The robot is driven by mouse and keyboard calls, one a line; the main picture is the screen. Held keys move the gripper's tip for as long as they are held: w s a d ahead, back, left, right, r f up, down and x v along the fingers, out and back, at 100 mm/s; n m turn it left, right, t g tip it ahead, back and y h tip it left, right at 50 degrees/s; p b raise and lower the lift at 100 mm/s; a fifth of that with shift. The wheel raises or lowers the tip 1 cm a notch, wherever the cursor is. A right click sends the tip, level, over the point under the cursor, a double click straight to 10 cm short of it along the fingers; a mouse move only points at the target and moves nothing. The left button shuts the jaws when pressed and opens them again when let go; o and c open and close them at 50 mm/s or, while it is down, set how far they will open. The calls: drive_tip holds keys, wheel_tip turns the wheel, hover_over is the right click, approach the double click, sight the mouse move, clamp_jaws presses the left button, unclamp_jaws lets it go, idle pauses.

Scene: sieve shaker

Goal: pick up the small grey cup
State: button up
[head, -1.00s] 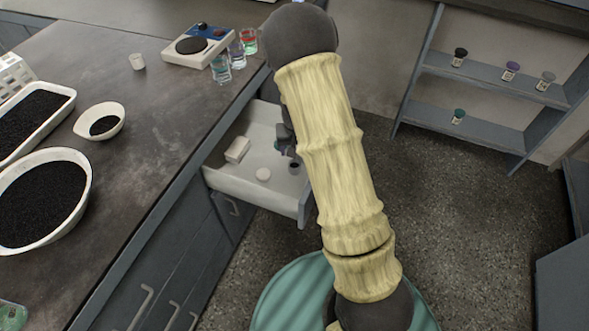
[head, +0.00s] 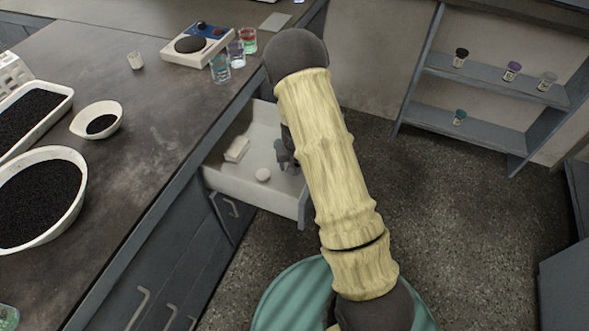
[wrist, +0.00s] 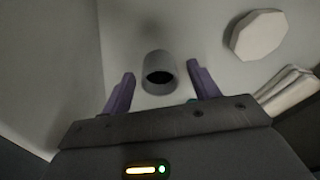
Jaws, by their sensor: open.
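The small grey cup (wrist: 159,74) lies between and just beyond the fingertips in the wrist view, with its dark opening showing. My gripper (wrist: 160,84) is open, with one purple finger on each side of the cup and a gap on both sides. In the head view my gripper (head: 284,164) is down inside the open drawer (head: 250,194). There the cup cannot be made out clearly, as my gripper and arm cover that part of the drawer.
The worktop (head: 150,150) stands left of the drawer. A shelf (head: 490,82) with several jars is at right.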

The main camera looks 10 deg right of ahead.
drive_tip(key=shift+f, duration=0.35)
drive_tip(key=c, duration=1.1)
drive_tip(key=shift+o, duration=0.2)
drive_tip(key=shift+r, duration=0.15)
wheel_tip(320, 180, up, 10)
drive_tip(key=p, duration=0.2)
